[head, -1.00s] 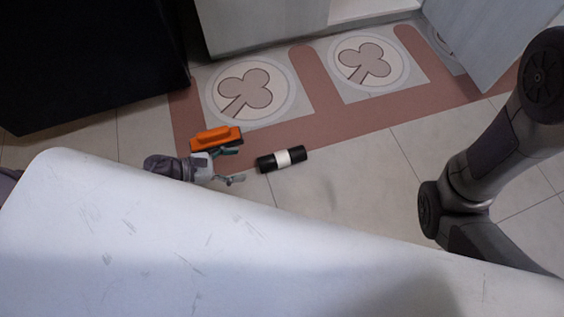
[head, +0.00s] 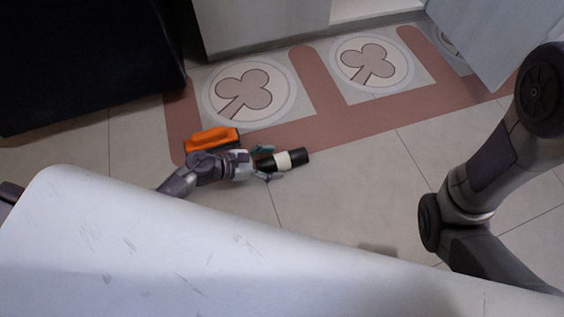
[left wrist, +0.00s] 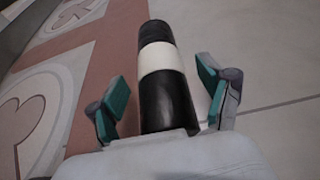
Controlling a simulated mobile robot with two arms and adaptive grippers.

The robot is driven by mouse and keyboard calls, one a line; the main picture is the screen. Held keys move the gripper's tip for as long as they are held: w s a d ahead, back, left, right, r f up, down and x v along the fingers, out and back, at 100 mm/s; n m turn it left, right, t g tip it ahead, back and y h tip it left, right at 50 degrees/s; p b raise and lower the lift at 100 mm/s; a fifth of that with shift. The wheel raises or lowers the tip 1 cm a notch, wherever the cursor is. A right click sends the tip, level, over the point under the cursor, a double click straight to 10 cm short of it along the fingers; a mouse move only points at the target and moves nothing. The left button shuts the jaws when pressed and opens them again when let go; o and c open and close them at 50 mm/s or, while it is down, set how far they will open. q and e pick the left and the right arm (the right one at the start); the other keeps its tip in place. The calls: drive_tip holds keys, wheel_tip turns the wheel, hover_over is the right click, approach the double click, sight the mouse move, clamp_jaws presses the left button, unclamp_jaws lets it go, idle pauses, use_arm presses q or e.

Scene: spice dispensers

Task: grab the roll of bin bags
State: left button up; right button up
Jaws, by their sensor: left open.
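The roll of bin bags is a black cylinder with a white band (head: 283,160), lying on the tiled floor in the head view. My left gripper (head: 268,163) is open, with one finger on each side of the roll's near end. In the left wrist view the roll (left wrist: 162,75) runs lengthwise between the two teal-padded fingers (left wrist: 165,102). Gaps show between the roll and both fingers. The roll's nearest end is hidden by the gripper body. My right arm shows at the right of the head view, but its gripper is out of view.
An orange brush-like object (head: 212,139) lies just behind my left gripper. A white surface (head: 200,250) fills the foreground. A black cabinet (head: 80,60) stands at upper left, and a pale cabinet (head: 260,22) at the top. Floor right of the roll is clear.

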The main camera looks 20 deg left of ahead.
use_arm(q)
drive_tip(key=c, duration=1.3)
drive_tip(key=shift+c, duration=0.3)
drive_tip(key=shift+r, duration=0.2)
